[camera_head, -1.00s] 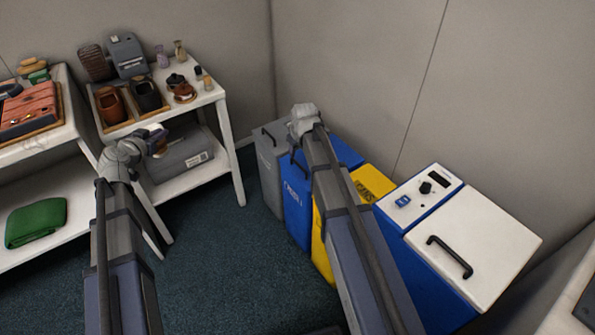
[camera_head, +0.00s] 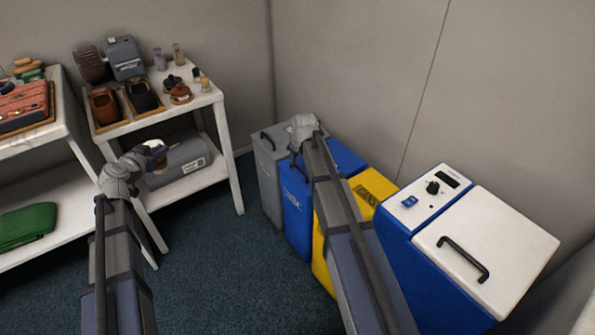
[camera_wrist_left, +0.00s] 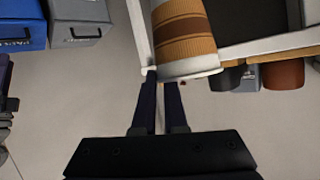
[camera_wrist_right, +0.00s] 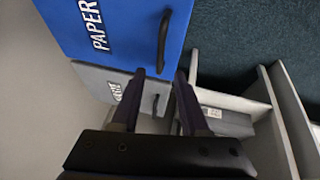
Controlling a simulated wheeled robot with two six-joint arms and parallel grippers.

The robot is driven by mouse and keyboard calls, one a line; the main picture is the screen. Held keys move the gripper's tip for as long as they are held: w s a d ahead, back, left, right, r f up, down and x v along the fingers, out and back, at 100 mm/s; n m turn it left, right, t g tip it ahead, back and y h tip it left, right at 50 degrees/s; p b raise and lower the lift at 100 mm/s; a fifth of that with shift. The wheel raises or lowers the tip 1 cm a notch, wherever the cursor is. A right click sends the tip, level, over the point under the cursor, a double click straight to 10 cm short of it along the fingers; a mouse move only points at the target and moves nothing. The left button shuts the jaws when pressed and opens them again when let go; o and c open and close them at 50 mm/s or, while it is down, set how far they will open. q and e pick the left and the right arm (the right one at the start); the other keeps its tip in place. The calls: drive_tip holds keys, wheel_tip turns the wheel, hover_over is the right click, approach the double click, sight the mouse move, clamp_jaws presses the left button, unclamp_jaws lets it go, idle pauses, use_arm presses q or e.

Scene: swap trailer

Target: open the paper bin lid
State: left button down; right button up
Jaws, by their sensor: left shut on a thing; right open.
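The blue paper bin (camera_head: 297,209) stands between a grey bin and a yellow bin. Its blue lid (camera_wrist_right: 120,30), with the word PAPER and a black handle (camera_wrist_right: 163,40), looks shut in the right wrist view. My right gripper (camera_head: 303,128) is over the bins; its open, empty fingers (camera_wrist_right: 160,75) show near the border between the blue and grey lids, apart from the paper handle as far as I can tell. My left gripper (camera_head: 160,152) is shut on a tan cup with a brown band (camera_wrist_left: 184,38); the cup is barely visible in the head view.
The grey bin (camera_head: 268,180) has its own black handle (camera_wrist_right: 155,103). The yellow bin (camera_head: 372,188) and a blue-and-white machine (camera_head: 485,245) stand to the right. A white shelf (camera_head: 205,98) with shoes and small items stands behind my left gripper. Open floor lies between.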

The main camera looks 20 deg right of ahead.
sight(297, 166)
drive_tip(key=b+x, duration=0.4)
drive_tip(key=x, duration=0.1)
drive_tip(key=shift+w+f, duration=0.15)
drive_tip(key=shift+f, duration=0.2)
drive_tip(key=shift+r, duration=0.1)
drive_tip(key=shift+c, duration=0.4)
clamp_jaws()
idle(0.6)
